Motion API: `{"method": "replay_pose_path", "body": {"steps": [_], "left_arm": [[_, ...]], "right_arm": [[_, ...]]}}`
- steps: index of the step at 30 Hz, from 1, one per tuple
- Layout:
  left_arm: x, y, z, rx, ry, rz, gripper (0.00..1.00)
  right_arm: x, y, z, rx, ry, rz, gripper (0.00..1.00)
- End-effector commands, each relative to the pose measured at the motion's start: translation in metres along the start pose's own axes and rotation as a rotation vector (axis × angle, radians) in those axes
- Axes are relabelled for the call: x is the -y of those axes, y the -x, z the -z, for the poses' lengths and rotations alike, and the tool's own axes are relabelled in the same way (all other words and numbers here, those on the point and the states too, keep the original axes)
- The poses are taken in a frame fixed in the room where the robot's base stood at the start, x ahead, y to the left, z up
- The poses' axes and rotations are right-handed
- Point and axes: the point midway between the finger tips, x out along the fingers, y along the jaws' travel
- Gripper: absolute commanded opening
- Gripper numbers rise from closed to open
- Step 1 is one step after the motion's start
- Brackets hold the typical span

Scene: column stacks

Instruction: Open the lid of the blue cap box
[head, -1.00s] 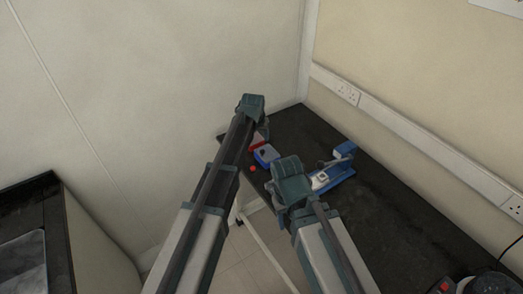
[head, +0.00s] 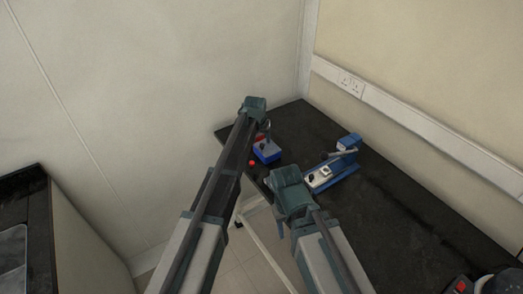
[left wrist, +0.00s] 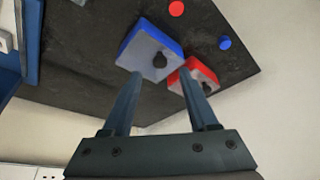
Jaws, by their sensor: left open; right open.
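The blue cap box (head: 270,155) stands near the far left end of the black table. In the left wrist view the blue cap box (left wrist: 139,47) has blue sides and a pale top with a dark round knob. My left gripper (head: 264,126) is open and empty above the boxes. In the left wrist view its open fingers (left wrist: 160,82) point towards the blue box and the red box, apart from the blue box's knob. My right gripper (head: 283,212) is by the table's front edge, away from the box; its fingers are mostly hidden.
A red box (left wrist: 203,72) with a similar knob sits beside the blue one. A red cap (left wrist: 176,8) and a blue cap (left wrist: 225,43) lie on the table (head: 390,215). A blue and white device (head: 320,177) stands to the right. A wall is behind.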

Motion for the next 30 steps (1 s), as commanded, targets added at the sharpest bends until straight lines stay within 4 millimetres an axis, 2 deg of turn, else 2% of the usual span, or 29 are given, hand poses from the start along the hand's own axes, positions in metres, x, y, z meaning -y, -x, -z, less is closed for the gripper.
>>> {"method": "replay_pose_path", "body": {"steps": [1,7,19,20,29,30], "left_arm": [[0.000,-0.015,-0.001,0.000,0.000,0.000,0.59],[0.000,-0.039,-0.001,0.000,0.000,0.000,0.59],[0.000,-0.044,0.000,0.000,0.000,0.000,0.59],[0.000,-0.044,0.000,0.000,0.000,0.000,0.56],[0.000,-0.044,0.000,0.000,0.000,0.000,0.02],[0.000,-0.044,0.000,0.000,0.000,0.000,0.00]], "right_arm": [[0.001,-0.015,0.001,0.000,0.000,0.000,0.50],[0.004,-0.036,0.002,0.000,0.000,0.000,0.50],[0.004,-0.040,0.002,0.000,0.000,0.000,0.50],[0.004,-0.040,0.002,0.000,0.000,0.000,0.50],[0.004,-0.040,0.002,0.000,0.000,0.000,0.50],[0.004,-0.040,0.002,0.000,0.000,0.000,0.50]]}}
